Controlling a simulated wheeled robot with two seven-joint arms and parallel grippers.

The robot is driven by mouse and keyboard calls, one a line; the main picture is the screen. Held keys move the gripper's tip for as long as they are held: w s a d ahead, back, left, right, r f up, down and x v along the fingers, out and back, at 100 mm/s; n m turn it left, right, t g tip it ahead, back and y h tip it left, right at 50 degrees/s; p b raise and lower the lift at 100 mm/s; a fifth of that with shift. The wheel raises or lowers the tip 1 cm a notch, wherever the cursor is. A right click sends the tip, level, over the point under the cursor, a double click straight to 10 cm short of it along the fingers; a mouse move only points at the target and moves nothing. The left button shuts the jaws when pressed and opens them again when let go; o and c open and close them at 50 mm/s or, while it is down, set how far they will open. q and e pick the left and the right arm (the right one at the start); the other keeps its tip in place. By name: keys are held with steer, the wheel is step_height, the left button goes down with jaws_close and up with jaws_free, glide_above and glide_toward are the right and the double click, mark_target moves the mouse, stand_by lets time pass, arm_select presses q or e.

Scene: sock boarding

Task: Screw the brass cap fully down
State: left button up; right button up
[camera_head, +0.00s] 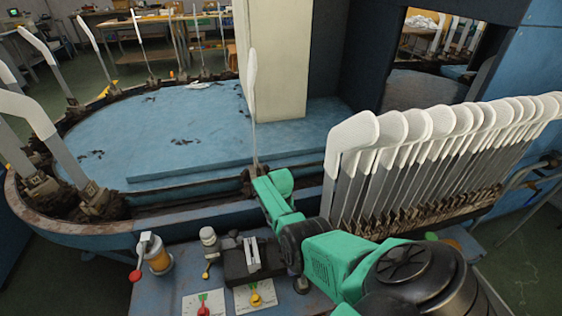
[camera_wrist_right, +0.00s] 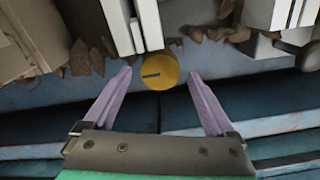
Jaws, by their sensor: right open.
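The brass cap (camera_wrist_right: 160,71) is a round yellow disc with a dark slot, in the upper middle of the right wrist view. It sits low by the foot of a pale upright form. My right gripper (camera_wrist_right: 158,76) is open, its two lilac fingers on either side of the cap with a gap at each side. I see no finger touching it. In the head view my green right arm (camera_head: 278,190) reaches to the table's rim and I cannot make out the cap there. My left gripper is not in view.
White sock-covered boards (camera_head: 440,125) stand in a row on the right. More boards stand around the blue oval table (camera_head: 190,125), with a cream pillar (camera_head: 272,60) behind. A control panel (camera_head: 170,298) with knobs, a red-tipped lever and an amber cup is in front.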

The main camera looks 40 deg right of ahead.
step_height(320, 180, up, 6)
steer(key=p, duration=0.3)
step_height(320, 180, up, 8)
steer(key=p, duration=0.2)
